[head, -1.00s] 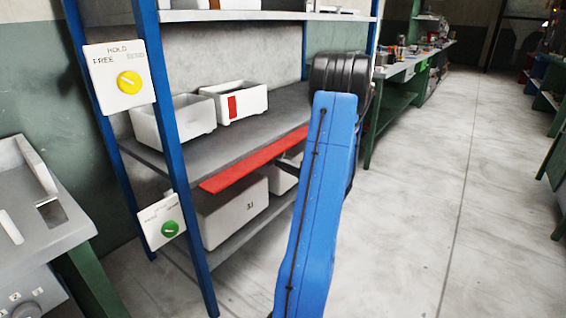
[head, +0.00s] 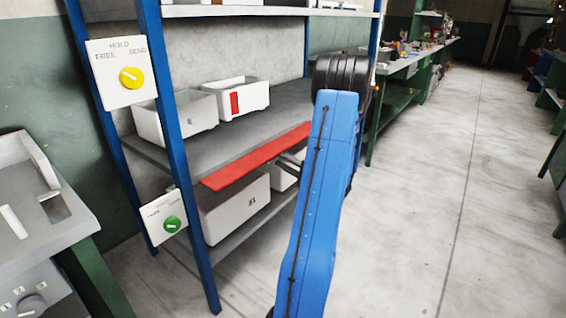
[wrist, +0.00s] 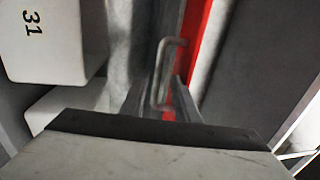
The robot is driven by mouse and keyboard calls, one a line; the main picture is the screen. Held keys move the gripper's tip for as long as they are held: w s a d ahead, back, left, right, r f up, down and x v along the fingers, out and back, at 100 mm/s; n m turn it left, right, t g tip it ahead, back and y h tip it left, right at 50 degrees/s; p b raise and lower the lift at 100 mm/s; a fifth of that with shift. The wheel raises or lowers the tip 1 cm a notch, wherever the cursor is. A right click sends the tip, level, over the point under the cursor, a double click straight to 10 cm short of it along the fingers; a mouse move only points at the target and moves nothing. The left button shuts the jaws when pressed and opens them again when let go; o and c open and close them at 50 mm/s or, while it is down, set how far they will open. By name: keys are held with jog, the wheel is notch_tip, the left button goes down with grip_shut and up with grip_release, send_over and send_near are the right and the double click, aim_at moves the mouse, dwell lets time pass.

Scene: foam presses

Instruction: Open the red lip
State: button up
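The red lip (head: 255,158) is a long flat strip along the front edge of the middle shelf in the head view. It also shows as a red band in the wrist view (wrist: 196,45). A bent metal handle (wrist: 164,72) stands by the red band in the wrist view. My gripper (wrist: 160,102) has its two fingers apart, with the handle's near end between them; I cannot tell if they touch it. In the head view my blue arm hides the lip's right end and most of the gripper.
White bins stand on the middle shelf (head: 190,142), and a bin marked 31 (head: 238,207) stands below the lip. A blue post (head: 175,150) carries a yellow-knob panel (head: 121,74) and a green-knob panel (head: 164,215). Open floor (head: 430,220) lies to the right.

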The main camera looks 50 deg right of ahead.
jog(key=s+f, duration=0.2)
jog(key=s, duration=1.5)
jog(key=shift+f, duration=0.4)
jog(key=w+a+r+n+g+y, duration=0.25)
jog(key=w+a+y, duration=0.2)
jog(key=a, duration=0.35)
jog(key=w+a+r+n+g+y, duration=0.2)
jog(key=w+a+n+y, duration=0.1)
jog(key=w+a, duration=0.4)
jog(key=a+r+n+g+y, duration=0.3)
jog(key=a+g, duration=0.4)
jog(key=a, duration=1)
jog(key=s+a+n+g+h, duration=0.3)
jog(key=s+a, duration=0.2)
jog(key=a, duration=0.4)
jog(key=s+a+n+g+h, duration=0.3)
jog(key=s+a+g, duration=0.1)
jog(key=a, duration=0.5)
jog(key=s+a+r+n+t+h, duration=0.1)
jog(key=s+r+n+t+h, duration=0.2)
jog(key=s+h, duration=0.1)
jog(key=shift+s+r, duration=0.4)
jog(key=shift+s, duration=0.2)
